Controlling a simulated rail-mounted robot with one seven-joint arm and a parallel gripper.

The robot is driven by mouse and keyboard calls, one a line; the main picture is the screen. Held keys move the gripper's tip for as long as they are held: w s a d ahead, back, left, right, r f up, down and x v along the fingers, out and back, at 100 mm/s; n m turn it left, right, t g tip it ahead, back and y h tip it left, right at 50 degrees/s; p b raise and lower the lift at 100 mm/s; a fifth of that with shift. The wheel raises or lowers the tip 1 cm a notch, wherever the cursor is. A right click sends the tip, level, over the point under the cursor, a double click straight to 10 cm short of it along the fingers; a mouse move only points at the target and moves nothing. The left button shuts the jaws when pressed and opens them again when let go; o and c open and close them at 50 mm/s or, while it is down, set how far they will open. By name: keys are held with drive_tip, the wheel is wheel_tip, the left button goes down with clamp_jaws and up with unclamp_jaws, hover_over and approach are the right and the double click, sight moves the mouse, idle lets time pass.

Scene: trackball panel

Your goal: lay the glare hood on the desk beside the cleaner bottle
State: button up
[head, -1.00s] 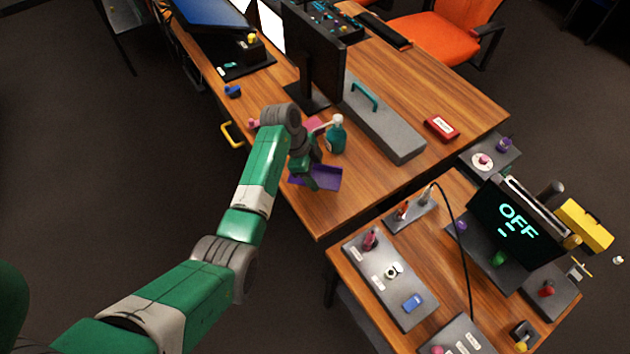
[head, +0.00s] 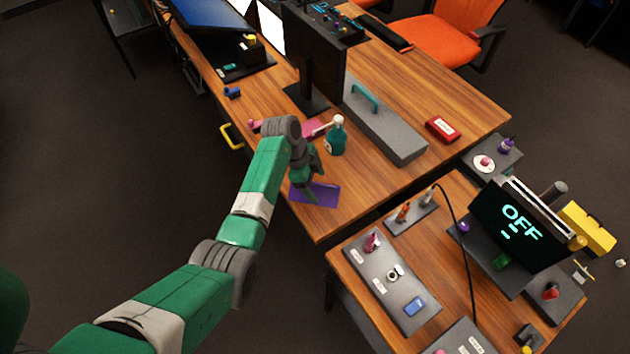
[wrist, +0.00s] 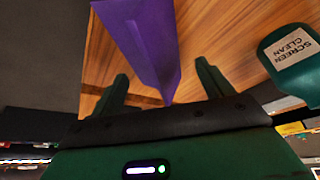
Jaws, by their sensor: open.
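The purple glare hood (head: 322,193) lies on the wooden desk near its front corner, close to the teal cleaner bottle (head: 336,138), with a gap of bare wood between them. In the wrist view the hood (wrist: 142,45) reaches down between the two fingers of my gripper (wrist: 163,82), which are spread apart. The cleaner bottle, labelled "SCREEN CLEAN", also shows at the right of the wrist view (wrist: 268,52). In the head view my gripper (head: 307,190) is right over the hood's left part and hides some of it.
A monitor (head: 315,60) and a grey block with a teal handle (head: 395,135) stand behind the bottle. A pink item (head: 313,128) lies left of it. A red box (head: 442,129) is at the right. A gap separates the second desk with its panels (head: 385,280).

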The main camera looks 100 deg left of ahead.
drive_tip(key=p+v, duration=0.3)
drive_tip(key=v, duration=0.9)
drive_tip(key=shift+r, duration=0.2)
drive_tip(key=shift+w, duration=0.1)
